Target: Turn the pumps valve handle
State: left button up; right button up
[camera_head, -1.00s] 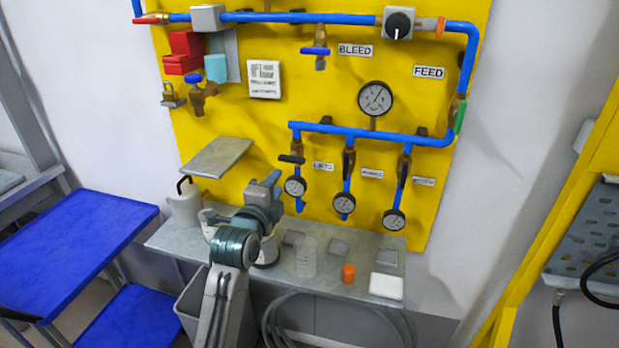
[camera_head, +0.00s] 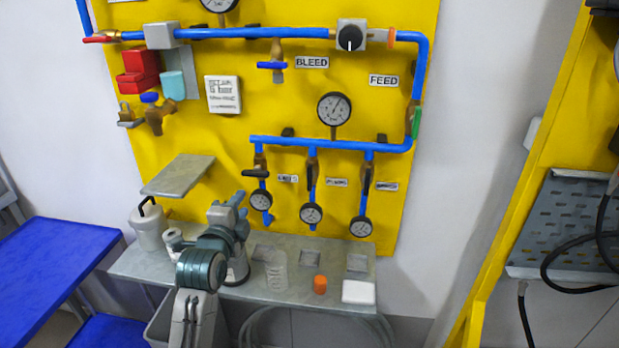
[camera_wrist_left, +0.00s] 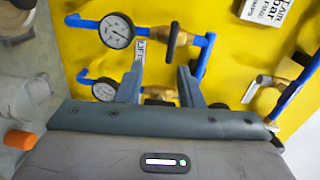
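The pumps valve handle (camera_head: 312,168) is a dark lever on the middle of three blue branch pipes, left of the pumps label (camera_head: 337,183). It points down along its pipe, above a round gauge (camera_head: 311,213). My left gripper (camera_head: 240,202) is left of the lifts gauge (camera_head: 261,201), lower than the handle and to its left. In the left wrist view my left gripper (camera_wrist_left: 160,82) is open, with nothing held. A dark handle (camera_wrist_left: 158,102), apparently the pumps one, shows between and beyond its fingers, partly hidden by the gripper body. My right gripper is not in view.
The lifts handle (camera_head: 255,173) sits crosswise on the left branch. The right branch handle (camera_head: 367,178) points down. A grey shelf (camera_head: 210,290) below holds a clear bottle (camera_head: 275,272), an orange cap (camera_head: 320,284) and a white block (camera_head: 358,292). A grey ledge (camera_head: 177,175) juts out at left.

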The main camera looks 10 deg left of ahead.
pick_arm(q)
notch_tip(320, 180, down, 2)
jog(key=n+g+p, duration=0.1)
jog(key=n+g, duration=0.1)
jog(key=n, duration=0.1)
jog(key=n+g+p, duration=0.8)
jog(key=n+g, duration=0.3)
jog(key=n, duration=0.3)
send_near(309, 167)
jog(key=f, duration=0.1)
jog(key=p+x, duration=0.4)
jog(key=x, duration=0.6)
jog(key=shift+w+p, duration=0.2)
jog(key=shift+p, duration=0.1)
jog(key=shift+w+f, duration=0.15)
jog(key=shift+f, duration=0.3)
jog(key=shift+c, duration=0.2)
jog(key=shift+y, duration=0.3)
grip_shut()
